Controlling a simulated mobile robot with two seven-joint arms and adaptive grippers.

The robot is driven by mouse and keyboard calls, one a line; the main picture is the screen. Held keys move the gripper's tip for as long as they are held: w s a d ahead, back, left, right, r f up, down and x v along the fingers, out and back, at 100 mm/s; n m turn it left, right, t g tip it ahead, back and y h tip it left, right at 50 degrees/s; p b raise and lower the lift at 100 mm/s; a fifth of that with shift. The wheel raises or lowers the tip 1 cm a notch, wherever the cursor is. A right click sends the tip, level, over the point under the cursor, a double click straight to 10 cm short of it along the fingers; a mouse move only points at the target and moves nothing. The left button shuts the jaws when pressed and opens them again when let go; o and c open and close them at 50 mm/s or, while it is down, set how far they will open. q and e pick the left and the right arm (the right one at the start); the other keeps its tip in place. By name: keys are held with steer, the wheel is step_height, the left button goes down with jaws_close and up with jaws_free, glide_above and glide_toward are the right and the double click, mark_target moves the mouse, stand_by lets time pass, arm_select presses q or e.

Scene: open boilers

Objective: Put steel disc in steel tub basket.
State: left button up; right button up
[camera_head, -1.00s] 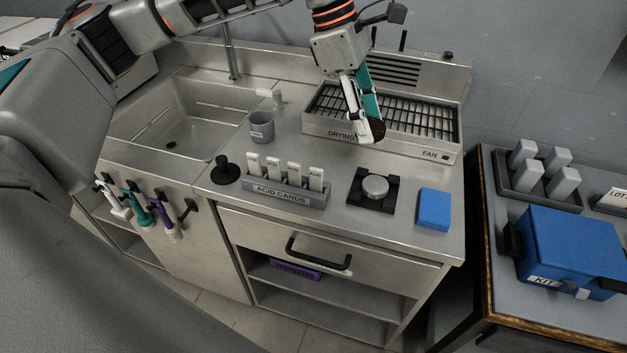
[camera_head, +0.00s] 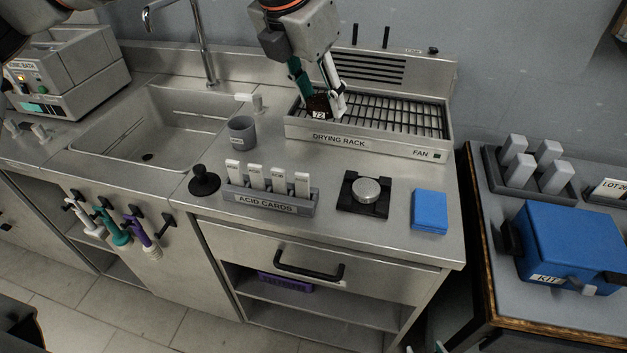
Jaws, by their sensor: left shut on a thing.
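My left gripper (camera_head: 320,103) comes down from the top over the left part of the drying rack. It is shut on a dark brown piece (camera_head: 318,104) with a small white label; I cannot tell if this is the steel disc. A round silver disc (camera_head: 366,190) lies on a black square stand on the counter, apart from the gripper. No steel tub basket can be made out; a steel bath machine (camera_head: 75,68) stands at the back left. Two small tips of my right gripper (camera_head: 425,349) show at the bottom edge, apart from each other.
The drying rack (camera_head: 372,146) has a raised back. A sink (camera_head: 150,125) with a tall tap lies left of it. A blue kit box (camera_head: 570,248) is on the right table.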

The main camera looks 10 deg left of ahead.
mark_target(323, 185)
arm_select(q)
step_height(323, 185, down, 18)
steer(key=shift+f, duration=0.25)
stand_by(0.3)
steer(key=shift+b, duration=0.3)
steer(key=shift+f, duration=0.25)
steer(key=o, duration=0.9)
steer(key=shift+r, duration=0.1)
